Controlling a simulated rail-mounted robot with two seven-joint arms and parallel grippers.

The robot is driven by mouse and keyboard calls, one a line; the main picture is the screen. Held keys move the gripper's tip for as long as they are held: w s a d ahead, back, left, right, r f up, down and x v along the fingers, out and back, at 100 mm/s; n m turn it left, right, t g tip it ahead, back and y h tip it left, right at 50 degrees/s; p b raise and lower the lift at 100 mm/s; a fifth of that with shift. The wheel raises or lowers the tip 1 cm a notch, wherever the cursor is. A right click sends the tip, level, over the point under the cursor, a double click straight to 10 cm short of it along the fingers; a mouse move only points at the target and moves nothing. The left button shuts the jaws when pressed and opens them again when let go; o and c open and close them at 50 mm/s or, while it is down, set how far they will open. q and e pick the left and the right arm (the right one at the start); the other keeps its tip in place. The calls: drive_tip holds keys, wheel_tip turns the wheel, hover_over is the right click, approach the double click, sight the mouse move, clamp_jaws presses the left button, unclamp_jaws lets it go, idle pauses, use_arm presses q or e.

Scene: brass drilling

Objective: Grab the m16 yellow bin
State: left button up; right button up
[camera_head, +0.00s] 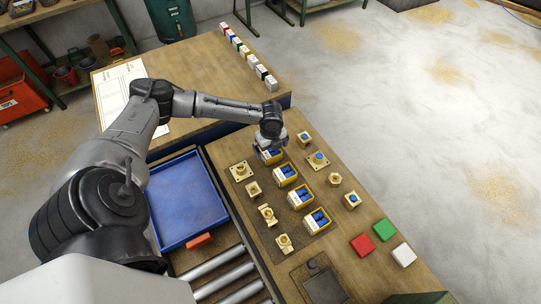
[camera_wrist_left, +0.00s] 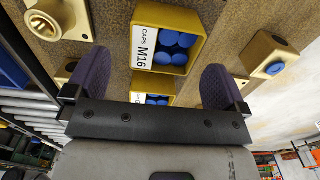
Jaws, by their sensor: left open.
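The M16 bin (camera_wrist_left: 192,38) is yellow, holds blue caps and has a white label reading "CAPS M16" in the left wrist view. It appears to be the farthest bin (camera_head: 273,156) of the row in the head view, partly hidden by my left gripper. My left gripper (camera_wrist_left: 155,86) is open and empty, its two dark fingers apart with the M16 bin just beyond their tips. In the head view the gripper (camera_head: 268,146) is over that far bin. My right gripper is out of view.
Another yellow bin (camera_wrist_left: 157,98) shows between my fingers. More bins (camera_head: 286,175) line up toward me. Brass parts (camera_head: 240,172) and capped blocks (camera_head: 318,160) stand on both sides. A blue tray (camera_head: 187,203) lies left.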

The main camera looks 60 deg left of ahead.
sight(271, 154)
use_arm(q)
drive_tip(key=shift+w+f+b, duration=0.15)
drive_tip(key=shift+f+b, duration=0.2)
drive_tip(key=shift+f, duration=2.25)
drive_tip(key=c, duration=0.9)
drive_tip(key=shift+c, duration=0.3)
drive_tip(key=shift+r, duration=0.15)
